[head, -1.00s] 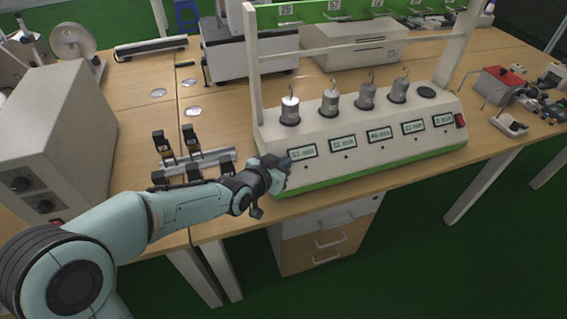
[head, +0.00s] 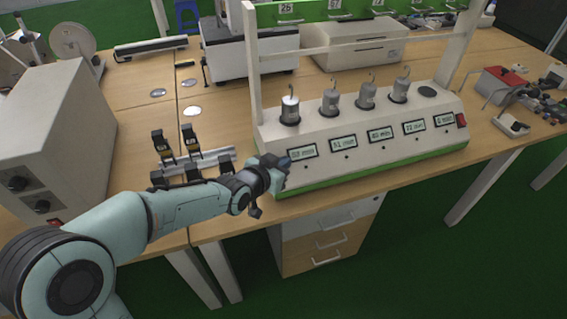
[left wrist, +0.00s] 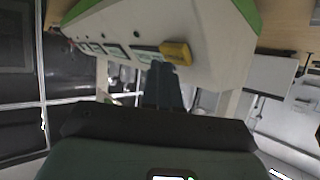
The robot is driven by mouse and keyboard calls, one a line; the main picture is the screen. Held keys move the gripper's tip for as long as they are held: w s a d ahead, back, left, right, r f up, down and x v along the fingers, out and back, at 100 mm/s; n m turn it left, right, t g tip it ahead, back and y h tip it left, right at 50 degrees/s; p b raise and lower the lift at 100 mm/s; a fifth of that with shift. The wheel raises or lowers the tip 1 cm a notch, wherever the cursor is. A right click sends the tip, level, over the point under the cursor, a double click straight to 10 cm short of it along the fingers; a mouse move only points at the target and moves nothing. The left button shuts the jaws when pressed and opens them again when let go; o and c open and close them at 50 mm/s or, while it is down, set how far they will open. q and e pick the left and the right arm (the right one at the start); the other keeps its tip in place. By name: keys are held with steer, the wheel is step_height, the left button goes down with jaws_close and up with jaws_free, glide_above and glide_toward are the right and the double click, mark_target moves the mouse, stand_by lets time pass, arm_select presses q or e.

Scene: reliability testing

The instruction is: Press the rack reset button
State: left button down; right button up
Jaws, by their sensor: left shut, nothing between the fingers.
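The rack (head: 400,150) is a long white sloped unit with a green base at the table's front edge. Its face has a row of small displays (head: 302,152) with small dark round buttons (head: 346,157) below them and a red switch (head: 461,120) at the right end. My left gripper (head: 282,166) is shut and empty at the rack's left front, beside the first display. In the left wrist view the fingers (left wrist: 163,85) point at the rack face, close to a yellow piece (left wrist: 176,52). I cannot tell whether they touch it. My right gripper is out of view.
Several metal weights (head: 330,101) stand in the rack's sockets; the rightmost socket (head: 427,91) is empty. A white frame (head: 252,70) rises from the rack. A grey box (head: 55,140) and a metal rail fixture (head: 190,160) are on the left. A red-topped device (head: 500,82) is on the right.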

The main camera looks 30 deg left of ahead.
arm_select(q)
steer(key=shift+w+a+f, duration=0.2)
steer(key=shift+f, duration=0.25)
stand_by(0.5)
steer(key=shift+r+b, duration=0.1)
steer(key=shift+b, duration=0.2)
steer(key=shift+s+d+r, duration=0.4)
steer(key=shift+r, duration=0.1)
steer(key=d+r+p, duration=0.1)
steer(key=s+r+p, duration=0.1)
steer(key=s+d+r, duration=0.1)
steer(key=r, duration=0.1)
steer(key=shift+s+d+p, duration=0.1)
steer(key=shift+d+p, duration=0.2)
steer(key=shift+p, duration=0.1)
stand_by(0.6)
